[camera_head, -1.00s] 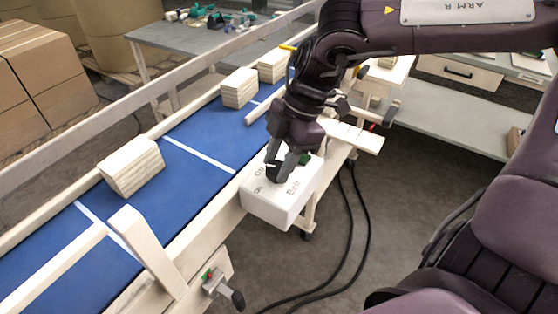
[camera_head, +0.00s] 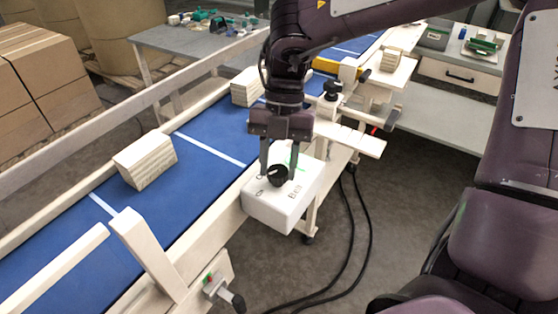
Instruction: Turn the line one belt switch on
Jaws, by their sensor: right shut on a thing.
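A white switch box (camera_head: 284,207) marked "Belt" is fixed at the near side of the conveyor. A black round knob (camera_head: 278,176) stands on its top, with printed labels partly hidden by the fingers. My right gripper (camera_head: 278,171) points down over the box, its two fingers on either side of the knob and shut on it. A small green mark shows behind the right finger. The blue belt (camera_head: 205,185) carries pale wooden blocks, one at the left (camera_head: 145,160) and one behind my arm (camera_head: 246,87). My left gripper is not in view.
A lower control with a dark handle (camera_head: 222,291) sits on the conveyor's near side. Black cables (camera_head: 352,235) hang to the floor right of the box. A pale side shelf (camera_head: 350,138) juts out beyond the box. Brown cartons (camera_head: 35,85) stand at the far left.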

